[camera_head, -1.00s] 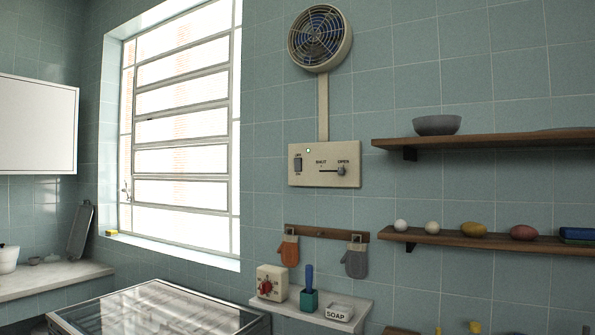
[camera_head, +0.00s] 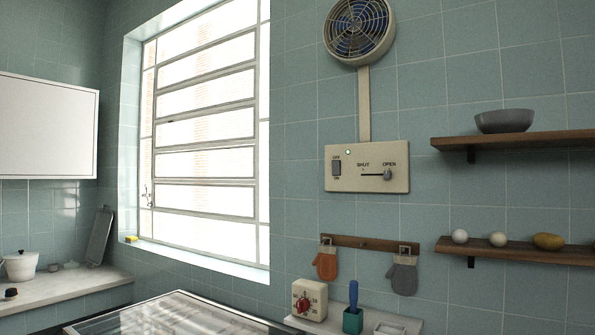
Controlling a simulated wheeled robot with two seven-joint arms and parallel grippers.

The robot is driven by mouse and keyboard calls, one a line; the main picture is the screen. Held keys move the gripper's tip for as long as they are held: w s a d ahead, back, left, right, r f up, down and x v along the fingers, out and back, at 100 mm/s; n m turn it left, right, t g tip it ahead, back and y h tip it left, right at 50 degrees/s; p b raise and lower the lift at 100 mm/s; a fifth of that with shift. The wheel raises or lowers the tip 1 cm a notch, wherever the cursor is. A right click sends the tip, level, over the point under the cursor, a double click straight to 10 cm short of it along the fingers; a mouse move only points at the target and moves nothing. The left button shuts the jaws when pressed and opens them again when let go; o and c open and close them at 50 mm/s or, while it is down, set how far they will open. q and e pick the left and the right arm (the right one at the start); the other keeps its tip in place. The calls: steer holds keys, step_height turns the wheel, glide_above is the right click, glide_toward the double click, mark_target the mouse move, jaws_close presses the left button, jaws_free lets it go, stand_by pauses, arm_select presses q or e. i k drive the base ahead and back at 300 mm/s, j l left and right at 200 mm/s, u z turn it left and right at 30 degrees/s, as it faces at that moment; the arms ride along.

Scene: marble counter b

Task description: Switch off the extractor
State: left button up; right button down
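The extractor fan (camera_head: 359,28) is a round, cream-framed fan with a dark blue grille, high on the tiled wall. A cream duct (camera_head: 364,104) runs from it down to a cream control panel (camera_head: 367,168). On the panel, a dark rocker switch (camera_head: 337,168) sits between the labels OFF above and ON below; I cannot tell which way it is pressed. A small pale green light (camera_head: 348,153) shows near the top. A slider knob (camera_head: 387,174) stands at the OPEN end of its SHUT–OPEN slot. Neither gripper is in view.
Below the panel, two mitts hang from a wooden rail (camera_head: 370,243). A small shelf under them holds a timer (camera_head: 309,299) and a blue-handled brush (camera_head: 353,308). Wooden shelves (camera_head: 515,141) project at right. A glass-topped unit (camera_head: 170,315) stands below the window.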

mark_target(336, 165)
steer(key=i+j+u, duration=0.2)
steer(key=i, duration=0.25)
steer(key=i+j+u, duration=0.15)
steer(key=i+j, duration=0.15)
steer(key=i, duration=0.2)
steer(key=i+j+u, duration=0.2)
steer(key=i, duration=0.25)
